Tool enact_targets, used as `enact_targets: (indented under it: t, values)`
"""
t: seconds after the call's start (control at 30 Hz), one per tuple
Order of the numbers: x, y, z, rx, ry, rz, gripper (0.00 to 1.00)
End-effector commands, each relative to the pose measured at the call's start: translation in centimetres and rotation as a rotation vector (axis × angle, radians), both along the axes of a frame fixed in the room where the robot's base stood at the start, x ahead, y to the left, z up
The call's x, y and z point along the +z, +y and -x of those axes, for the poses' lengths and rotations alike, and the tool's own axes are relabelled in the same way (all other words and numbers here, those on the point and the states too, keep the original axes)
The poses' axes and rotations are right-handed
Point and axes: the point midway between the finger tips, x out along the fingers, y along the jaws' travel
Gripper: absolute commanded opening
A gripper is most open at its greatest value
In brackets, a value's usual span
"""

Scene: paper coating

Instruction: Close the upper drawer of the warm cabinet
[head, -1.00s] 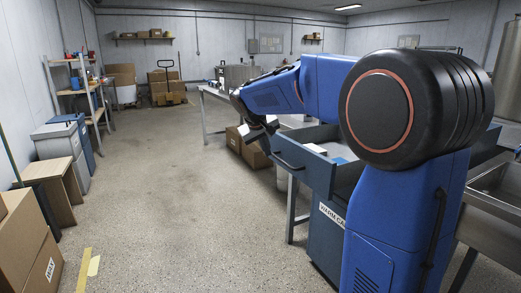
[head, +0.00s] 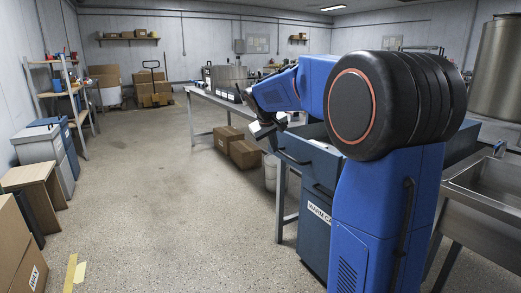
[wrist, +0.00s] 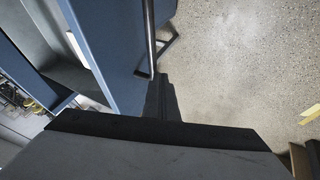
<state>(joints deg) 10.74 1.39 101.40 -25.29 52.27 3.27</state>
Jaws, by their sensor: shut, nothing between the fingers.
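The warm cabinet (head: 315,235) stands under the bench at the right in the head view, its label partly hidden by my arm. Its blue upper drawer (head: 310,165) is open and stands out from the cabinet front, with a dark bar handle (head: 291,158). In the wrist view the drawer front (wrist: 115,50) is at upper left, with the bar handle (wrist: 150,35) along it. My gripper (head: 264,134) is shut and empty, close to the drawer front. In the wrist view its fingers (wrist: 160,92) are at the handle's near end; I cannot tell whether they touch.
The bench (head: 215,102) runs back beyond the drawer, with cardboard boxes (head: 245,153) and a whitish bin (head: 271,172) beneath it. A sink (head: 490,180) is at right. A small wooden table (head: 35,177) and boxes line the left. The floor (head: 165,190) between is clear.

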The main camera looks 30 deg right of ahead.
Motion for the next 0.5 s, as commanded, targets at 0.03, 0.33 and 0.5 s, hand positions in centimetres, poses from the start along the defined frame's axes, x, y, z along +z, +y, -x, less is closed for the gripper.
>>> enact_targets:
  t: [0.03,0.33,0.5]
  values:
    - [-0.1,-1.7,0.0,-0.007,-0.001,-0.001,0.00]
    - [-0.1,-10.1,-0.3,-0.006,0.001,-0.001,0.00]
    - [-0.1,-14.5,-0.4,-0.005,0.000,0.000,0.00]
